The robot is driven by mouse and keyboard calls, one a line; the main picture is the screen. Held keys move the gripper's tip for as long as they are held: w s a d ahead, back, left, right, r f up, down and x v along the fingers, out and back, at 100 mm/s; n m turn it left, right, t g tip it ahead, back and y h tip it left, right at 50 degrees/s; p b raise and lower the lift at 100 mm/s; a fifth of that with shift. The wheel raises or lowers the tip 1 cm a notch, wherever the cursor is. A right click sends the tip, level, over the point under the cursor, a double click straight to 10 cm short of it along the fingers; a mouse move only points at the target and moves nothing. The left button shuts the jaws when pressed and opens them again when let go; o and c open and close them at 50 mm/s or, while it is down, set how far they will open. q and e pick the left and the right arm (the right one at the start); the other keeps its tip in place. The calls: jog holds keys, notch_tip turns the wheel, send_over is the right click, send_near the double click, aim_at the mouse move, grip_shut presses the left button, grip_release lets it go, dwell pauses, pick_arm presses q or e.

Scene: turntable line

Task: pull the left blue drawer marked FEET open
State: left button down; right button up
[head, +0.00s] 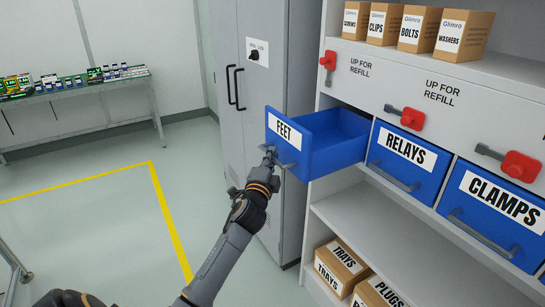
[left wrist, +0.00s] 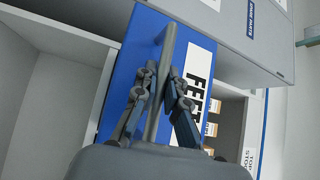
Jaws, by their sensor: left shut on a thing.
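The blue FEET drawer (head: 338,140) is pulled well out of the shelf unit, at the left end of its row. Its inside shows and looks empty. My left gripper (head: 270,158) is at the drawer's front and shut on its grey bar handle (head: 287,160). In the left wrist view the fingers (left wrist: 158,95) sit on both sides of the handle (left wrist: 167,60), beside the white FEET label (left wrist: 200,75). My right gripper is not in view.
The closed RELAYS drawer (head: 405,160) and CLAMPS drawer (head: 490,212) are to the right. Red latches (head: 412,118) sit above them. A grey cabinet (head: 260,85) stands close on the left. Boxes stand on the top (head: 385,24) and lower shelves (head: 342,265).

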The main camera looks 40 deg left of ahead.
pick_arm(q)
jog(key=c, duration=1.4)
grip_release()
jog(key=v, duration=1.2)
jog(key=shift+f, duration=0.1)
